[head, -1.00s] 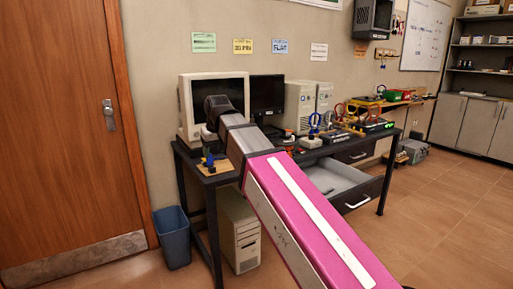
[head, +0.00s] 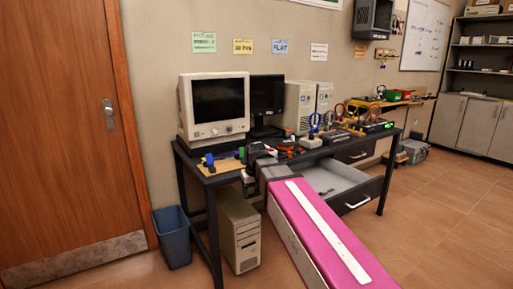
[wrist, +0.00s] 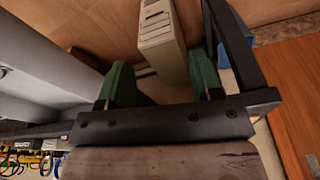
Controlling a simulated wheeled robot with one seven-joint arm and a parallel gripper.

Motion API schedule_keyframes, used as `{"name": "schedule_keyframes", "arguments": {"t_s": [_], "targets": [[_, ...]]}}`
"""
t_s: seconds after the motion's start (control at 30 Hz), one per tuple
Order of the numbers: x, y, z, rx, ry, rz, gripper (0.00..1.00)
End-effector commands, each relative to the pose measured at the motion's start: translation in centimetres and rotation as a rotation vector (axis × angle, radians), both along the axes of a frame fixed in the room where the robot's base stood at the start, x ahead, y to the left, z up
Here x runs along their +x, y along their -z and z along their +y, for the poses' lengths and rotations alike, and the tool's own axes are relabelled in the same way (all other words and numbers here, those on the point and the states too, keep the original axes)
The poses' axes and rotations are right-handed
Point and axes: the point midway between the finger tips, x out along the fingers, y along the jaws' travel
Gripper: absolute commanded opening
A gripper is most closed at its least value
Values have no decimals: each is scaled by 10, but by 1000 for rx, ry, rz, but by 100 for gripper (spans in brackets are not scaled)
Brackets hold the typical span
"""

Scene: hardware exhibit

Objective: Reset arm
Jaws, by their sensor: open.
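My arm, with a pink link (head: 305,225), reaches from the bottom right of the head view to the front edge of the desk. Its dark wrist (head: 258,160) overlaps the desk's front edge in that view, and I cannot make out the fingertips there. In the wrist view my gripper (wrist: 160,80) shows two green fingers, wide apart, with nothing held between them. Beyond the fingers lies the floor by the desk with a computer tower.
The black desk (head: 225,178) carries a CRT monitor (head: 215,105), tools and cables. An open drawer (head: 345,185) sticks out right of my wrist. A computer tower (head: 239,230) and blue bin (head: 172,237) stand on the floor.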

Motion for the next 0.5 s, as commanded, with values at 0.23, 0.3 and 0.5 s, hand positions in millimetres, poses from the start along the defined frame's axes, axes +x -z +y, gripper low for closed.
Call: {"name": "schedule_keyframes", "arguments": {"t_s": [0.23,0.3,0.5], "targets": [[-18,82,-72,-15,108,53,60],[-26,103,-91,-19,136,67,60],[-53,159,-141,-25,219,107,60]]}}
